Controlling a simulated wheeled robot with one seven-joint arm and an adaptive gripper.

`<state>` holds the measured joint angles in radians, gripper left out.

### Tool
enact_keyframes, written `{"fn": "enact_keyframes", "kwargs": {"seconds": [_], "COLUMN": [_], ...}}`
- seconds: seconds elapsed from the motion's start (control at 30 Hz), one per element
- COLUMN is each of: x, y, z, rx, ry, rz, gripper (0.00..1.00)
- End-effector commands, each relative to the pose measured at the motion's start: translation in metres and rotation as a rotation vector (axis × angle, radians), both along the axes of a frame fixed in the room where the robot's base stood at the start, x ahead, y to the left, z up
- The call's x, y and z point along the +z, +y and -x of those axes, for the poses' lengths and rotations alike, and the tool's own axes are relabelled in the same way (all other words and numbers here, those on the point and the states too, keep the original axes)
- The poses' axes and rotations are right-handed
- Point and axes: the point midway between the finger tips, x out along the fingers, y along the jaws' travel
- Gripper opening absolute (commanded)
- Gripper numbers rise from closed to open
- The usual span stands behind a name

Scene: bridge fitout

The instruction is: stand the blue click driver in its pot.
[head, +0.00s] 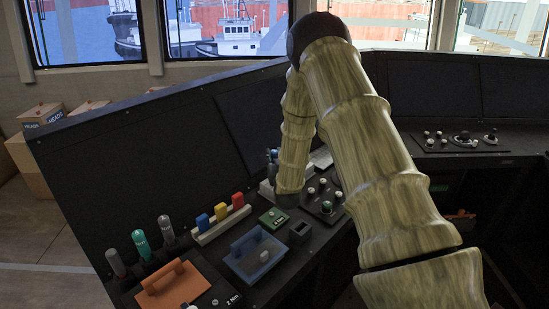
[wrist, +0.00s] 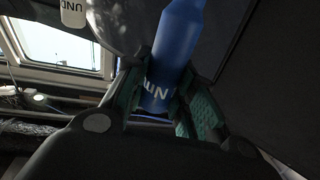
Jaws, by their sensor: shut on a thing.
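The blue click driver (wrist: 172,55) is in the wrist view, with white "Nm" lettering near its lower end. My gripper (wrist: 160,95) is shut on it, one teal-padded finger on each side. In the head view my arm hides the gripper, and I cannot make out the held driver for sure. Small blue-topped items (head: 272,156) show left of my forearm, partly hidden.
Green (head: 141,245) and grey (head: 166,229) drivers stand at the console's left. A rack with blue, yellow and red pieces (head: 221,216), a blue tray (head: 254,258) and an orange handled block (head: 172,281) crowd the surface. Dark screens (head: 265,112) rise behind.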

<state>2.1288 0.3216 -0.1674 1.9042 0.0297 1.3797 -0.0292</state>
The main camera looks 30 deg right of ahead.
Motion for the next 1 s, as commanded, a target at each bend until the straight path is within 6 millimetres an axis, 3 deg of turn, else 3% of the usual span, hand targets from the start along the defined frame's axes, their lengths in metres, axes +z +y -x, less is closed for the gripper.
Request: {"fn": "enact_keyframes", "kwargs": {"seconds": [1.0], "x": [-0.023], "y": [0.000], "z": [0.000], "rx": [0.000], "ry": [-0.001], "rz": [0.000], "gripper": [0.00]}}
